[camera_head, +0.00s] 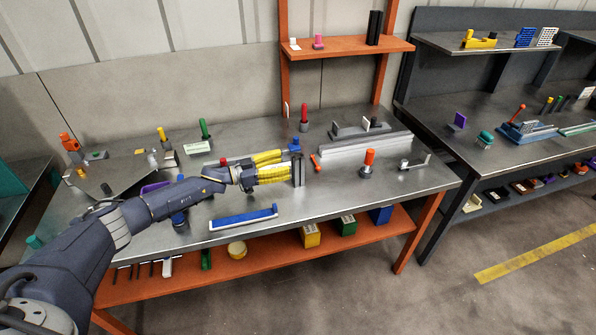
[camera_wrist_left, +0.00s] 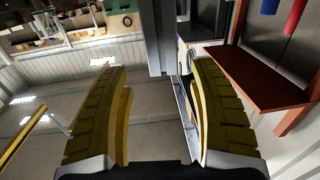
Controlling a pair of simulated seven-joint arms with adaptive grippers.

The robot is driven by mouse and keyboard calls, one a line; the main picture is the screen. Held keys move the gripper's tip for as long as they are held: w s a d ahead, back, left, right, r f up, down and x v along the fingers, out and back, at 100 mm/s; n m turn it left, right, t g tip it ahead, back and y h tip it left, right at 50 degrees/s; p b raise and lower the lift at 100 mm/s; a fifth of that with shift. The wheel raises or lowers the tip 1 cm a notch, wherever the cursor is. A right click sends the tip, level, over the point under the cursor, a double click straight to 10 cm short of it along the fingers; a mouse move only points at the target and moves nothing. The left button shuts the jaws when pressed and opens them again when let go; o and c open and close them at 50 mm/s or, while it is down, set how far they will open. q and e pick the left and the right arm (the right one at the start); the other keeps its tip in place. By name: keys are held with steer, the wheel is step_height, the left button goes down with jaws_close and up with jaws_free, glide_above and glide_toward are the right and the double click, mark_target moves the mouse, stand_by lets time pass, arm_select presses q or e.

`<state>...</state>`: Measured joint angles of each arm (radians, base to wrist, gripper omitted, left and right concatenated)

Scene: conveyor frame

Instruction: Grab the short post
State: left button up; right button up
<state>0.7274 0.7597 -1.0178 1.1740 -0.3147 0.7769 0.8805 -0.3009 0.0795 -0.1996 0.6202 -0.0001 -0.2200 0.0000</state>
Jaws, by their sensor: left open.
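Several short upright pieces stand on the grey table, and I cannot tell which one is meant by the short post. An orange-topped post (camera_head: 369,158) on a round grey base stands right of my left gripper. A red-topped post (camera_head: 304,117) stands behind it, and a green-topped one (camera_head: 204,129) is at the back left. My left gripper (camera_head: 287,163) has yellow fingers, spread apart and empty, above the middle of the table. A dark grey upright piece (camera_head: 299,171) shows just beyond the fingertips. In the left wrist view the open fingers (camera_wrist_left: 163,100) have nothing held between them.
A blue-and-white rail (camera_head: 243,217) lies near the front edge. A grey stepped block (camera_head: 365,143) is at the back right. An orange shelf (camera_head: 345,48) hangs above the back edge. The table front, right of the rail, has free room.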

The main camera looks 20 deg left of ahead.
mark_target(292, 161)
arm_select(q)
steer(key=shift+x, duration=3)
steer(key=shift+w+a, duration=0.1)
steer(key=shift+w, duration=0.05)
jaws_close()
